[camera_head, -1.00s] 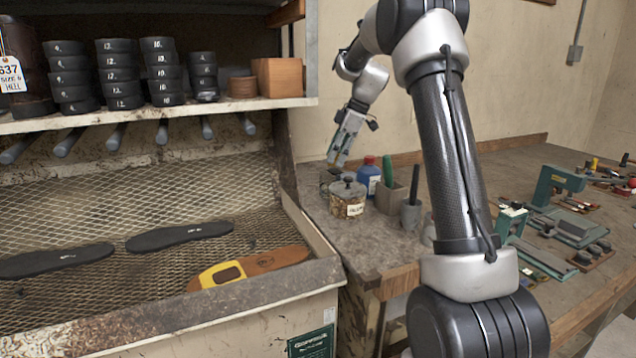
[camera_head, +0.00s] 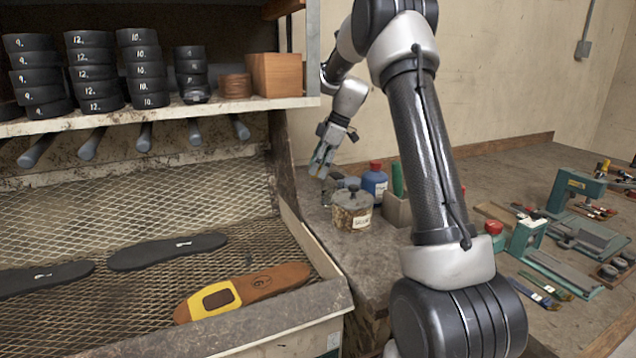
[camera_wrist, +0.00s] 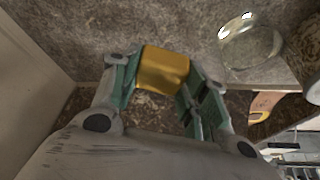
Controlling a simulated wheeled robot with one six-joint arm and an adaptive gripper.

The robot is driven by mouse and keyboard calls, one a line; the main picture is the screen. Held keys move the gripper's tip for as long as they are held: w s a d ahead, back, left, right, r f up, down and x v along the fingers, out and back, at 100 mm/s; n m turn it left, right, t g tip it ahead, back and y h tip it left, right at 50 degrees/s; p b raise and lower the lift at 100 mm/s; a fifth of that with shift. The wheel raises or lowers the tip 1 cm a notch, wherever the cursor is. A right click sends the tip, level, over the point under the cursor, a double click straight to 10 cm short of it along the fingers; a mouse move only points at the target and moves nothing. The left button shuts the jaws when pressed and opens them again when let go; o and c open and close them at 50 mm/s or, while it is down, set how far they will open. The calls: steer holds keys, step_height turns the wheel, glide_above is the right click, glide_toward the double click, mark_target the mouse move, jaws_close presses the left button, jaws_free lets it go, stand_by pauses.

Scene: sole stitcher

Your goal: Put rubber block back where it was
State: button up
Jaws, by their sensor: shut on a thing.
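The rubber block (camera_wrist: 163,70) is an amber-yellow block in the wrist view. My gripper (camera_wrist: 160,76) is shut on it, with one green-padded finger on either side. In the head view my gripper (camera_head: 322,160) points down over the back left corner of the workbench (camera_head: 365,250), left of the glass jar. The block is too small there to make out clearly. I cannot tell whether it touches the bench.
A lidded glass jar (camera_head: 352,209), a blue bottle (camera_head: 375,180) and a grey holder (camera_head: 397,208) stand right of my gripper. A mesh tray (camera_head: 150,245) with soles lies left. A shelf (camera_head: 240,105) holds stacked black rolls. Tools and green machines (camera_head: 575,190) occupy the right bench.

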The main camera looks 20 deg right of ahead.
mark_target(319, 190)
step_height(319, 190, down, 5)
steer(key=shift+f, duration=0.1)
stand_by(0.3)
steer(key=o, duration=1.1)
